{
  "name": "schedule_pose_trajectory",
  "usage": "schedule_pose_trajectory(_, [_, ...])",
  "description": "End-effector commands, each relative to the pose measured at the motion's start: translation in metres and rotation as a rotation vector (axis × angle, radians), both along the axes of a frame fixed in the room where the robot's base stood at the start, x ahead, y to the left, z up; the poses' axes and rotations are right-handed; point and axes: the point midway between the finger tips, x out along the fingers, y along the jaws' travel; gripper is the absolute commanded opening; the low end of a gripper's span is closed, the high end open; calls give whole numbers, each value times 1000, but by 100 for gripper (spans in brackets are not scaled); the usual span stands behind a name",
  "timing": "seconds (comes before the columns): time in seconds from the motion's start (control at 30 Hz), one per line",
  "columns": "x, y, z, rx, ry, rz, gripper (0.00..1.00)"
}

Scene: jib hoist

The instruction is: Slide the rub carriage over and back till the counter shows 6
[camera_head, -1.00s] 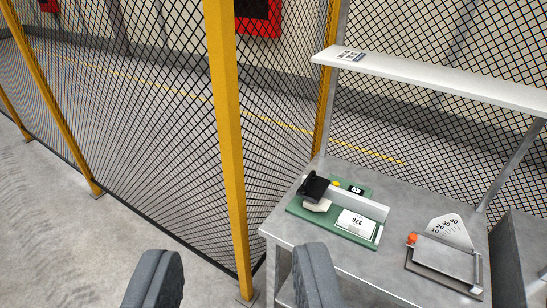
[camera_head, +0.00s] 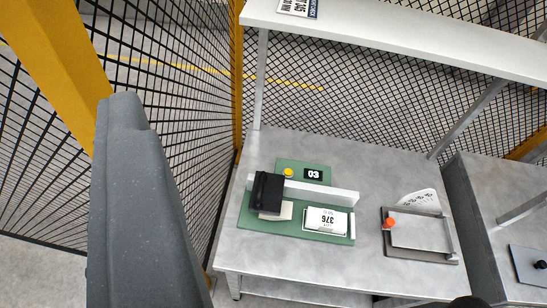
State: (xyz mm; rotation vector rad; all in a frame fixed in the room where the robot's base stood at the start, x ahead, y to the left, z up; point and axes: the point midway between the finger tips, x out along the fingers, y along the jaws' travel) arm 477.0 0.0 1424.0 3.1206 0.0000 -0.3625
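The rub device has a green base (camera_head: 233,197) lying on the grey bench. Its black carriage (camera_head: 268,193) sits at the left end of a pale straight rail (camera_head: 320,192). A black counter (camera_head: 313,174) behind the rail appears to read 03. A yellow button (camera_head: 289,172) is left of the counter. A white card marked 376 (camera_head: 328,220) lies on the base, and a beige pad (camera_head: 283,210) shows partly under the carriage. My gripper (camera_head: 295,195) is open and empty; one grey finger fills the left side, and a dark tip shows at the bottom right. It appears apart from the carriage.
A white shelf (camera_head: 400,40) spans above the back of the bench (camera_head: 300,145). A grey tray with an orange knob (camera_head: 389,223) lies to the right. Mesh fencing with yellow posts (camera_head: 50,60) stands left and behind. Another grey bench (camera_head: 490,190) adjoins at right.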

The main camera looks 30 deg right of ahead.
Motion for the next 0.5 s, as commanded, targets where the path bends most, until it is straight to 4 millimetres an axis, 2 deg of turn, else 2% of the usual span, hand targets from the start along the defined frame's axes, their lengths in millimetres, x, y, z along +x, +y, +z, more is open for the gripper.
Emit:
schedule_pose_trajectory(0.4, [0, 0, 0, 0, 0, 0, 34])
schedule_pose_trajectory(0.5, [6, -3, -4, 5, 16, -9, 34])
